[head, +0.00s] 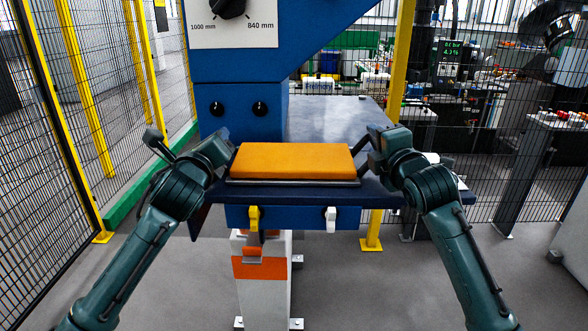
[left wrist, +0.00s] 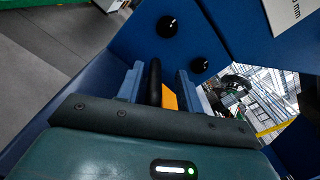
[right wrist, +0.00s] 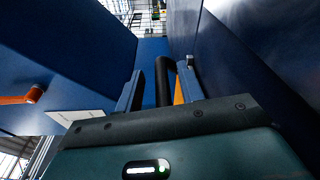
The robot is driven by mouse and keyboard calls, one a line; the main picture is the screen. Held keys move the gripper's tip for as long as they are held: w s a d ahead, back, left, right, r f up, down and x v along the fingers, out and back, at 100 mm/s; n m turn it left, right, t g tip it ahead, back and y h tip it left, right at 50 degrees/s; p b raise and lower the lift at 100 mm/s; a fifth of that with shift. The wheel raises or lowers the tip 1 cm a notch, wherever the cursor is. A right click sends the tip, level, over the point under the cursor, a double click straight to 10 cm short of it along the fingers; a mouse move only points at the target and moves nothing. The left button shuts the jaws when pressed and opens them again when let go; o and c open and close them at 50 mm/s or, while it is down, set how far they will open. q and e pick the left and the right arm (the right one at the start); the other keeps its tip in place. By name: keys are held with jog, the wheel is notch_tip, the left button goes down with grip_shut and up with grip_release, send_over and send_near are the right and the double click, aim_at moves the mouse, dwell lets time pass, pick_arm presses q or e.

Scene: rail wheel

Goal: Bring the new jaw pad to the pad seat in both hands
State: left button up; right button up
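The jaw pad (head: 292,160) is an orange block lying flat on a dark plate on the blue shelf in the head view. My left gripper (head: 229,154) is at its left end and my right gripper (head: 369,148) at its right end. In the left wrist view a black bar (left wrist: 155,82) stands between the parted fingers, with an orange strip of the pad beside it. In the right wrist view another black bar (right wrist: 163,82) stands between the parted fingers, with gaps visible. I cannot make out the pad seat for certain.
A blue machine column (head: 238,120) with two black knobs rises behind the pad. A grey-blue surface (head: 335,115) lies behind at right. A yellow clip (head: 254,217) and a white clip (head: 330,218) are on the shelf's front. Mesh fencing stands at both sides.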

pick_arm(q)
jog(key=s, duration=1)
jog(key=shift+s, duration=0.35)
pick_arm(e)
jog(key=v, duration=1.2)
pick_arm(q)
jog(key=shift+d, duration=0.1)
jog(key=s, duration=0.7)
pick_arm(e)
jog(key=shift+s, duration=0.1)
jog(key=v, duration=0.7)
dwell(0.5)
